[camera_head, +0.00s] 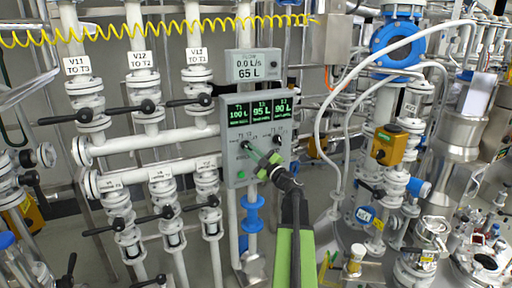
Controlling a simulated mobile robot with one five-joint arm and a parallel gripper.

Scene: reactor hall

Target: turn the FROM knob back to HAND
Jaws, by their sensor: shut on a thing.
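A grey control panel (232,160) hangs on pipes in the middle of the view. It has three green displays reading 100 L, 95 L and 90 L. Below them are two knobs. My gripper (250,149) reaches up from below right and is shut on the left knob (245,145), which I take as the FROM knob. My jaws cover much of this knob, so its pointer direction cannot be told. The other knob (278,139) is dark and stands free to the right. The small labels around the knobs are too blurred to read with certainty.
A flow display (253,66) above the panel reads 0.0 L/s and 65 L. A green button (241,175) sits low on the panel. Labelled valves with black handles (146,106) stand left. White hoses (322,130) and a blue-flanged pipe (397,43) stand right.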

